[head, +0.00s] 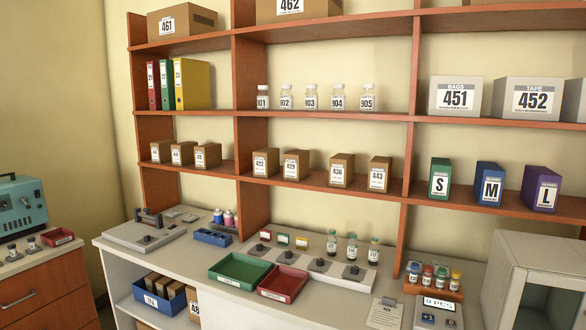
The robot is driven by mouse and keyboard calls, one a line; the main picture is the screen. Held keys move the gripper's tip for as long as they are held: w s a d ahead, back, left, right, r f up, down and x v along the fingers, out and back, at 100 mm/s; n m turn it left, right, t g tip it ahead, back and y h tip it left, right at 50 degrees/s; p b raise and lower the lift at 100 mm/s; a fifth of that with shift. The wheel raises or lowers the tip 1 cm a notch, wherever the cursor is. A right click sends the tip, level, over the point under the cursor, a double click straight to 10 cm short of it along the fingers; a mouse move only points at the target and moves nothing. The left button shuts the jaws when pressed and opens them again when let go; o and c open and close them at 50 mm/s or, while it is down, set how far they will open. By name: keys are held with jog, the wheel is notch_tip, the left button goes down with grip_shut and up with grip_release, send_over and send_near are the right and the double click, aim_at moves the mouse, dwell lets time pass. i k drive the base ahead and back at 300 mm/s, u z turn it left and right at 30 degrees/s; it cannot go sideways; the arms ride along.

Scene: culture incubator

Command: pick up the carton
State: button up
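Several small brown cartons with white number labels stand on the middle shelf. In the centre bay are the carton labelled 423 or similar (265,163), the carton labelled 429 (296,165), the carton labelled 436 (341,170) and the carton labelled 443 (380,174). In the left bay are further small cartons (207,156), whose numbers are too small to read surely. Larger cartons labelled 461 (203,20) and 462 (318,9) sit on the top shelf. Which carton is meant cannot be told. My gripper is not in view.
The counter below holds a green tray (213,272), a red tray (262,293), vials and a clipboard (385,315). A glass-fronted cabinet (512,285) stands at right. Glove boxes (489,184) share the middle shelf. A blue bin (140,300) with cartons sits under the counter.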

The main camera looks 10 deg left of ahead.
aim_at(295, 161)
jog(key=u, duration=0.5)
jog(key=k, duration=0.6)
jog(key=u, duration=1.1)
jog(key=i, duration=2.45)
jog(key=z, duration=1.45)
jog(key=i, duration=0.7)
jog(key=z, duration=0.75)
